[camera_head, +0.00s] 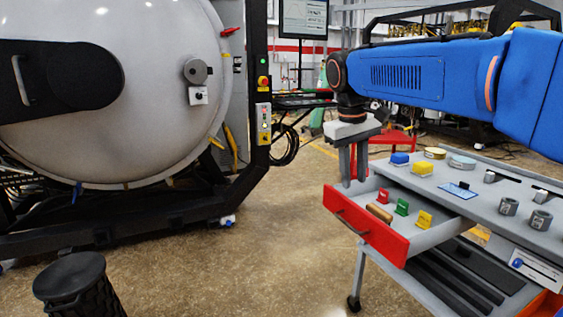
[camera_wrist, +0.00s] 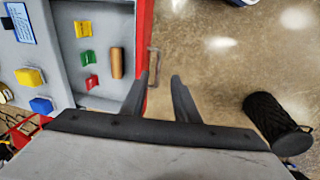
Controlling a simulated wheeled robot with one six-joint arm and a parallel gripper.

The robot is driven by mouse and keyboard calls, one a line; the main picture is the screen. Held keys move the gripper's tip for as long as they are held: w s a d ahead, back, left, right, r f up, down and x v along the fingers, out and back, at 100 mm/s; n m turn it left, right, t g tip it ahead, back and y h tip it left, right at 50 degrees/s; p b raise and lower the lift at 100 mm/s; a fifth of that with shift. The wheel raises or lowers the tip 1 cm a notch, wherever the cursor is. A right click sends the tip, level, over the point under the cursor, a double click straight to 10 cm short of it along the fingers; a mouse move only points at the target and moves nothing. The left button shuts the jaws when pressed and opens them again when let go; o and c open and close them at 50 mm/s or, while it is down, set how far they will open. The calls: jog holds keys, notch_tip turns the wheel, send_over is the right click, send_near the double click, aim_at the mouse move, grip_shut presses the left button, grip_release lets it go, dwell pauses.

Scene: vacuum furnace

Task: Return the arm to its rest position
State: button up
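My arm (camera_head: 430,75) is blue and reaches in from the right, above the tool cart. My gripper (camera_head: 352,180) points down near the left end of the open red-fronted drawer (camera_head: 368,228). Whether a finger touches the drawer cannot be told.
The drawer holds red, green and yellow blocks and a brown cylinder (camera_head: 379,213). Blocks and metal rings stand on the cart top (camera_head: 470,200). A large furnace (camera_head: 130,130) stands left. A black bin (camera_head: 75,285) is at lower left. Floor between is clear.

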jog(key=s+d+f+m+t+y, duration=0.1)
jog(key=s+d+f, duration=0.2)
jog(key=s+f, duration=0.7)
jog(key=s+d+f+m+t, duration=0.2)
jog(key=s+f, duration=0.8)
jog(key=s, duration=0.5)
jog(key=shift+s+d+f+m+t+y, duration=0.3)
jog(key=shift+s+d+f+y, duration=0.05)
jog(key=shift+d+y, duration=0.05)
